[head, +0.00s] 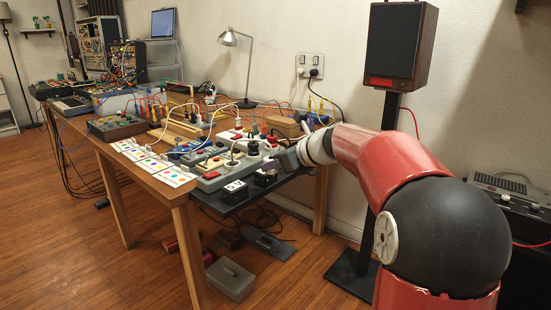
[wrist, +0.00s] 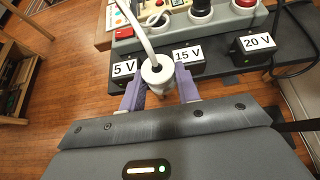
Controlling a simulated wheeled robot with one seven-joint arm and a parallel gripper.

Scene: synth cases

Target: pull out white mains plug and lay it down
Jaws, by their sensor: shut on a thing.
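The white mains plug (wrist: 157,76) is between the purple fingers of my gripper (wrist: 158,88) in the wrist view, with its white cable (wrist: 143,35) running up and away. The fingers are shut on it. The plug appears in front of the shelf edge, apart from the grey socket strip (wrist: 125,46); its underside is hidden. In the head view my gripper (head: 288,158) is at the table's right front corner, beside the strip (head: 210,183). The plug in its grasp is too small to make out there.
Black boxes labelled 5 V (wrist: 122,68), 15 V (wrist: 187,57) and 20 V (wrist: 256,43) stand on a dark lower shelf (head: 236,206). The table (head: 180,190) is crowded with cables and devices. A speaker stand (head: 386,180) is at right.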

